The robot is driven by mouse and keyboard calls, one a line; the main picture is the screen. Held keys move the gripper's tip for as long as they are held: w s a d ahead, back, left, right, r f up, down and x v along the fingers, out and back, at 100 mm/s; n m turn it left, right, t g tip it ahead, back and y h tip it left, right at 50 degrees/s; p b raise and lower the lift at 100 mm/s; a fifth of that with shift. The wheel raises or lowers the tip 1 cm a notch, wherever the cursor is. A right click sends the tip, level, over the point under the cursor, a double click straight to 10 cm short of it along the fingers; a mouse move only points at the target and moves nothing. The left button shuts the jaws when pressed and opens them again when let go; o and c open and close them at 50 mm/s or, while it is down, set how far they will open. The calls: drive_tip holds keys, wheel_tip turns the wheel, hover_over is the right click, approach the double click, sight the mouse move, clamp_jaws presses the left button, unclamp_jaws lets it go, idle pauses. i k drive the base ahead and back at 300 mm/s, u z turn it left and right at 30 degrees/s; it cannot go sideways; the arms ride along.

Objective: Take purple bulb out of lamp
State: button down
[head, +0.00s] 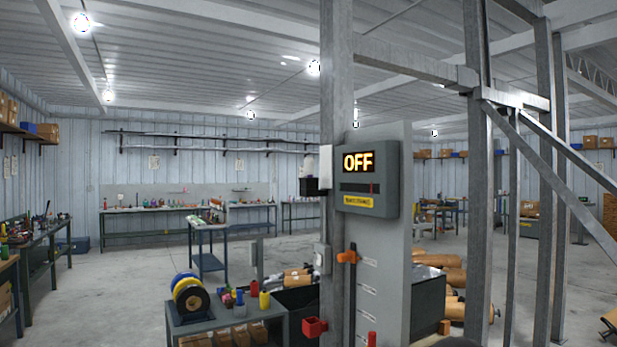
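I cannot make out a purple bulb in the head view. Several ceiling lamps glow white, one at the upper left (81,22) and one beside the steel post (314,67). None of them looks purple. Small coloured items on the benches are too small to identify, so I cannot tell whether a bulb or lamp is among them. My gripper does not show in this view.
A low cart (205,325) carries coloured discs (188,298) and small bottles. Benches (160,209) line the back wall. Concrete floor (120,290) is clear at left.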

sight(308, 161)
drive_tip(key=u, duration=1.5)
drive_tip(key=i, duration=2.05)
drive_tip(key=z, duration=2.2)
